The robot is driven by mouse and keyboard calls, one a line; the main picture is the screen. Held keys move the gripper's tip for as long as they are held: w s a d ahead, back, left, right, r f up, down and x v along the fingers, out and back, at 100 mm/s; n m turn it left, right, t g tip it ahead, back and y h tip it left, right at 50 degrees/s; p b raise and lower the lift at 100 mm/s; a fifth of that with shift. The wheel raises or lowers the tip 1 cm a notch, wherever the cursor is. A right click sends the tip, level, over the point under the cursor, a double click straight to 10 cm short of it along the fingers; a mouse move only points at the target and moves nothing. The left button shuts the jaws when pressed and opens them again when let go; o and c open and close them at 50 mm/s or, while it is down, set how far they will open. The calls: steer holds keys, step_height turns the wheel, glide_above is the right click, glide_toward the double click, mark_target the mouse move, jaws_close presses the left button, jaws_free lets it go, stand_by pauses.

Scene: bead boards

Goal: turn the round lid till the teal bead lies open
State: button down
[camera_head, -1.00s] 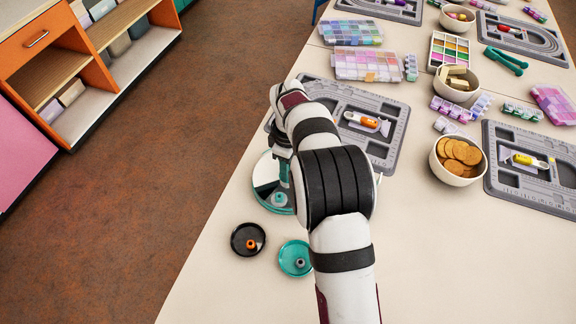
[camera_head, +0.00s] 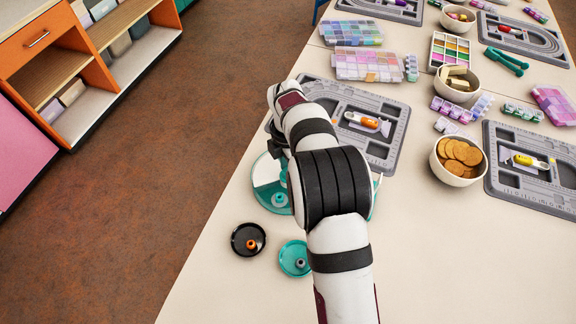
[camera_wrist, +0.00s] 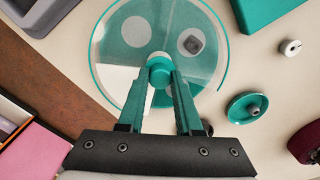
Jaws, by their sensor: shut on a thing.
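The round clear lid (camera_wrist: 122,60) with a teal rim lies over a teal round tray in the wrist view. My gripper (camera_wrist: 159,75) is shut on the lid's teal centre knob (camera_wrist: 158,61). Pale round spots and a dark grey bead (camera_wrist: 193,44) show through the lid. A white wedge (camera_wrist: 117,88) shows lower left of the knob. In the head view my arm hides the gripper and much of the tray (camera_head: 262,190). The teal bead (camera_head: 279,199) shows at the tray's near part there; I cannot tell whether the lid covers it. I cannot make it out in the wrist view.
A black dish (camera_head: 247,239) with an orange knob and a teal dish (camera_head: 295,259) with a grey knob sit in front of the tray. A grey bead board (camera_head: 393,133) lies behind. A bowl of biscuits (camera_head: 450,177) stands right. The near right table is clear.

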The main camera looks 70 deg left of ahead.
steer(key=shift+n, duration=1.2)
steer(key=c, duration=0.6)
jaws_free()
steer(key=shift+r, duration=0.1)
step_height(320, 180, up, 16)
steer(key=shift+a+f, duration=0.15)
steer(key=shift+f, duration=0.05)
